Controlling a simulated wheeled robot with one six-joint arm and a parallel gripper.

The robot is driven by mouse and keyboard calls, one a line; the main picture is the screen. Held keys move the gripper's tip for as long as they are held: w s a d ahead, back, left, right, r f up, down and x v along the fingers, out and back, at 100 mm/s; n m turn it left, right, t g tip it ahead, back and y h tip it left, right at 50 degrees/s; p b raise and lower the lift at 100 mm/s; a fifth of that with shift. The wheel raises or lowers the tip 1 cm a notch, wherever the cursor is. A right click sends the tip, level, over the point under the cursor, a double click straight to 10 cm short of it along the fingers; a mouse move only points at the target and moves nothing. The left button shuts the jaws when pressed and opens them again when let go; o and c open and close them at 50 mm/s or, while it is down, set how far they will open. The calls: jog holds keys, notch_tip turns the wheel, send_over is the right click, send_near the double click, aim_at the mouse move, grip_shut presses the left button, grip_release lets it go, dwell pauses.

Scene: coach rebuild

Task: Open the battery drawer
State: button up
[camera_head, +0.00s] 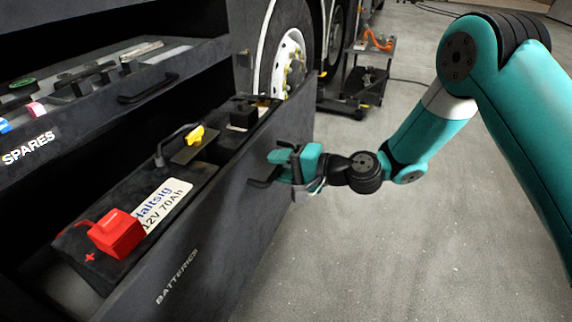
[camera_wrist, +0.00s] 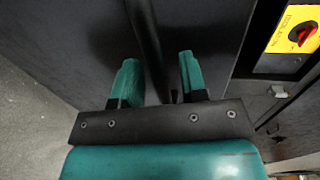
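The battery drawer (camera_head: 215,235), a dark box with BATTERIES on its front, stands pulled out from the coach side. Inside is a battery with a white label (camera_head: 163,203), a red terminal cover (camera_head: 117,233) and a yellow part (camera_head: 195,135). My gripper (camera_head: 285,164) is at the drawer's dark bar handle (camera_head: 261,183), near the front's far end. In the wrist view, the handle (camera_wrist: 146,35) runs between the two teal fingers of my gripper (camera_wrist: 158,75). The fingers are apart, with a gap showing beside the bar at the right finger. Part of the handle is hidden behind my gripper.
A SPARES drawer (camera_head: 95,110) with small parts sits above left. A coach wheel (camera_head: 290,62) and a tool cart (camera_head: 368,75) stand behind. A yellow panel with a red switch (camera_wrist: 302,34) shows in the wrist view. The grey floor (camera_head: 400,255) at right is clear.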

jog(key=shift+s, duration=0.1)
jog(key=v, duration=1.7)
jog(key=shift+d, duration=0.25)
jog(key=s+a+r+n+g+h, duration=0.3)
jog(key=s+a+r+n+g, duration=0.25)
jog(key=s+n, duration=0.3)
jog(key=s+d+r+n+h, duration=0.1)
jog(key=s+d+r+h, duration=0.25)
jog(key=s, duration=0.35)
jog(key=s+d+r+n+h, duration=0.2)
jog(key=s+d+h, duration=0.15)
jog(key=s, duration=0.25)
notch_tip(320, 180, up, 17)
jog(key=p, duration=1.7)
jog(key=shift+a+r, duration=0.15)
